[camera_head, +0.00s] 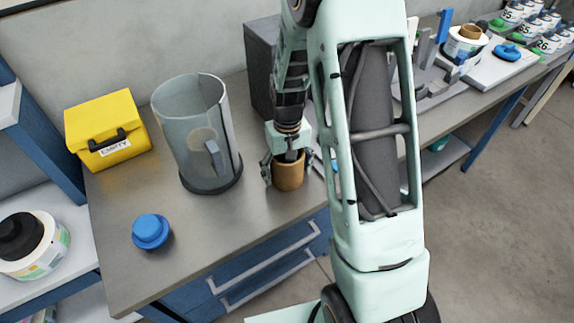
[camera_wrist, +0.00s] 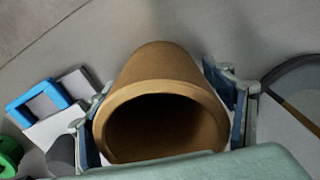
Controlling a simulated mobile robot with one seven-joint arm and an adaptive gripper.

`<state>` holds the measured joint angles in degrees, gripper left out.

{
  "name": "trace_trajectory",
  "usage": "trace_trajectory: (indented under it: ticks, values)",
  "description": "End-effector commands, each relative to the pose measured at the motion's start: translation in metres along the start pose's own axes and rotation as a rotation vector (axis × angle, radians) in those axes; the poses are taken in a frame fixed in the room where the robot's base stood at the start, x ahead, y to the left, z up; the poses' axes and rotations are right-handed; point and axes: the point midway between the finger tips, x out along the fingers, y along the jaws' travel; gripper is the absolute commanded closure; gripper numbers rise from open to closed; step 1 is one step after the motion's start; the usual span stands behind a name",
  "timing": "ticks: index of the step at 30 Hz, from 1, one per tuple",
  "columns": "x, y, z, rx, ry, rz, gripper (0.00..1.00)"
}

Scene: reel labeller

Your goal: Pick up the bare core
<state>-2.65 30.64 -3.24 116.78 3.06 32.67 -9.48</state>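The bare core (camera_head: 290,176) is a plain brown cardboard tube, upright at the bench's front part, near the edge. In the wrist view the core (camera_wrist: 160,72) shows its open, dark end toward the camera and fills the space between the fingers. My gripper (camera_head: 287,172) points down over the core, with one finger on each side. In the wrist view the blue pads of my gripper (camera_wrist: 161,112) lie against the core's left and right sides, so it looks shut on the core. I cannot tell whether the core's foot touches the bench.
A clear cylinder (camera_head: 178,130) with a dark base stands left of the core. A yellow box (camera_head: 106,135) and a blue knob-like piece (camera_head: 150,231) lie farther left on the bench (camera_head: 215,225). A dark grey box (camera_head: 262,70) stands behind my gripper. Labelling gear and reels stand at right.

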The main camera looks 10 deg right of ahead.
Motion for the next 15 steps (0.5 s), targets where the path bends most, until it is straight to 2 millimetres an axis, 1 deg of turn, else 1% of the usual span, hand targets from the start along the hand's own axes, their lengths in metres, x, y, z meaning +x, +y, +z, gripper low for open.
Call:
trace_trajectory:
  ticks: [1, 6, 8, 15]
  values:
    - [-0.0001, 0.0, 0.0, 0.0, 0.0, 0.0, 0.33]
    - [-0.0003, 0.0, 0.0, 0.0, 0.0, 0.0, 0.52]
    - [-0.0003, 0.0, -0.0001, 0.0, 0.0, 0.0, 0.57]
    - [-0.001, 0.0001, -0.0003, 0.0, 0.001, 0.0, 0.57]
